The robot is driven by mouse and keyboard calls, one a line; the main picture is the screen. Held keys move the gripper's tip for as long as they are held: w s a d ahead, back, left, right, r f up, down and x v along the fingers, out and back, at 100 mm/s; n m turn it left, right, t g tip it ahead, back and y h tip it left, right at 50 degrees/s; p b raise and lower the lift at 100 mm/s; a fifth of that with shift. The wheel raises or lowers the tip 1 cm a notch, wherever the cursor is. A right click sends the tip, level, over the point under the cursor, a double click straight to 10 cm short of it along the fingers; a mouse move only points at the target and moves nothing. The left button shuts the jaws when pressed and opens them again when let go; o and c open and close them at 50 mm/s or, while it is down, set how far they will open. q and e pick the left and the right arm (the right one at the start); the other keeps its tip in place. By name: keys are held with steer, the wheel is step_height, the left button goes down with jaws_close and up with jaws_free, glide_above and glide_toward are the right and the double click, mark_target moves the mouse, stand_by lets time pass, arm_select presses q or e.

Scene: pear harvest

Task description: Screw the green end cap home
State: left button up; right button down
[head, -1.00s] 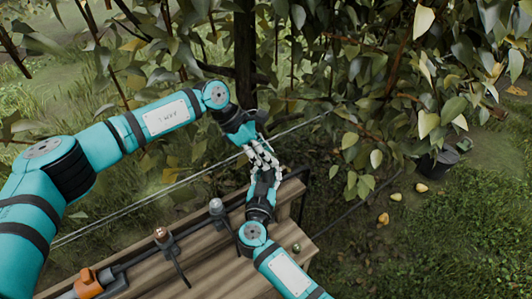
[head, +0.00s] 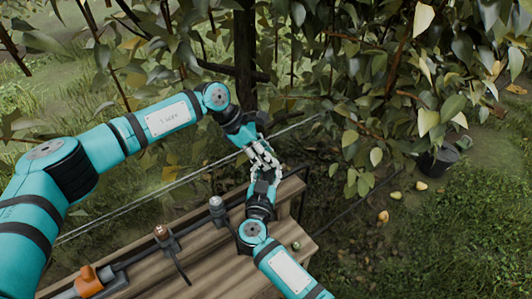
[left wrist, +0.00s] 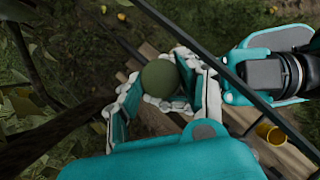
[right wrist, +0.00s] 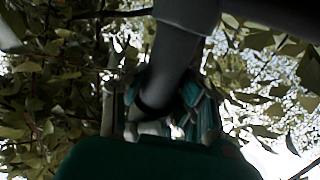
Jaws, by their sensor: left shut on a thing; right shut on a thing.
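A dull green round piece (left wrist: 160,78), which looks like the green end cap, sits between the pale fingers of my left gripper (left wrist: 165,92) in the left wrist view. My left gripper is shut on it. My right gripper (right wrist: 160,112) is shut on a thick grey tube (right wrist: 172,72) with a dark band. In the head view the left gripper (head: 262,160) meets the right gripper (head: 264,186) above the bench's far end. Their fingers hide the cap and tube there, so I cannot tell how the cap sits on the tube.
The wooden bench (head: 228,264) carries an upright grey-topped fitting (head: 216,204), a copper-topped one (head: 160,232), an orange part (head: 88,280) and a small green round thing (head: 296,246). Thin wires run behind. Leafy branches (head: 390,80) hang close by; a dark bucket (head: 438,160) stands at right.

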arm_select(q)
steer(key=shift+s+a+f, duration=0.1)
steer(key=shift+a+f, duration=0.15)
steer(key=shift+f, duration=0.3)
steer(key=o, duration=1.2)
steer(key=shift+r, duration=0.1)
steer(key=shift+c, duration=0.2)
steer(key=shift+d+r, duration=0.1)
steer(key=shift+r, duration=0.15)
steer(key=shift+r, duration=2.2)
steer(key=shift+c, duration=0.4)
